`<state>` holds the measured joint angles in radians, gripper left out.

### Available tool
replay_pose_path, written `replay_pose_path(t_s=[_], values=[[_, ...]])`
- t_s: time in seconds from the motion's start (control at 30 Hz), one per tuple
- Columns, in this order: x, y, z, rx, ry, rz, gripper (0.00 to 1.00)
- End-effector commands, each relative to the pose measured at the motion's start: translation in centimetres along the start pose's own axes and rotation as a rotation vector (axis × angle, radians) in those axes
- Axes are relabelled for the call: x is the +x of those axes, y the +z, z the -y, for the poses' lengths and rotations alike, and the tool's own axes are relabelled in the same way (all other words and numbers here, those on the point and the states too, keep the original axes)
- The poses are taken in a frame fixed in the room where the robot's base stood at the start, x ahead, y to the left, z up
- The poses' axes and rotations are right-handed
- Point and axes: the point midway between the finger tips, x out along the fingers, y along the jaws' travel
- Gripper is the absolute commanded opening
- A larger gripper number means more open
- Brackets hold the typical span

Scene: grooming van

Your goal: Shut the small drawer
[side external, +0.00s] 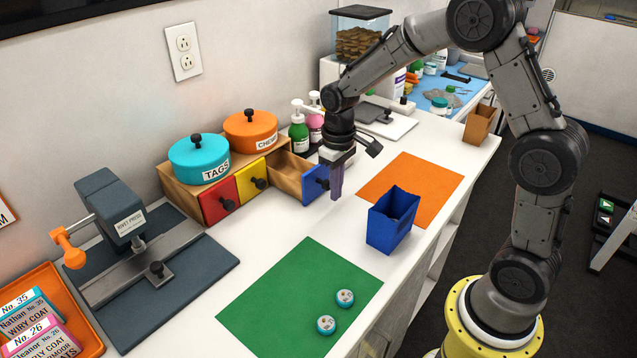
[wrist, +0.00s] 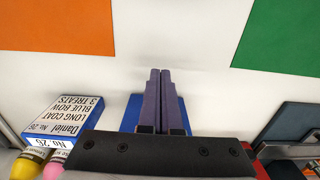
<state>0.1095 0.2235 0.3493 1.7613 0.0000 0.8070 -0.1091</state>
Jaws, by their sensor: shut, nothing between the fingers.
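The small wooden drawer unit (side external: 180,195) stands against the wall with three fronts: red (side external: 215,203), yellow (side external: 250,181) and blue (side external: 313,186). The blue-fronted drawer is pulled out, and its wooden inside (side external: 286,172) shows. The red and yellow drawers look shut. My gripper (side external: 336,197) is shut and empty, with purple fingers pointing down just by the blue front, partly hiding it.
Teal (side external: 198,160) and orange (side external: 250,131) canisters stand on the unit. A blue open container (side external: 392,222) stands right of my gripper. A green mat (side external: 290,295) and an orange mat (side external: 415,180) lie on the white counter. A labelled card (wrist: 75,118) is beside the drawer.

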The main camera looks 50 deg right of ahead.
Motion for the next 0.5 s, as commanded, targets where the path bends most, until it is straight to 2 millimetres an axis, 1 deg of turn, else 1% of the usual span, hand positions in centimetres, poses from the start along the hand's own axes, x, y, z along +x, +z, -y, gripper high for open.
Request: replay_pose_path(t_s=[0.27,0.5], values=[[0.0,0.0,0.0,0.0,0.0,0.001,0.0],[0.0,-1.2,0.0,0.0,0.0,0.002,0.0]])
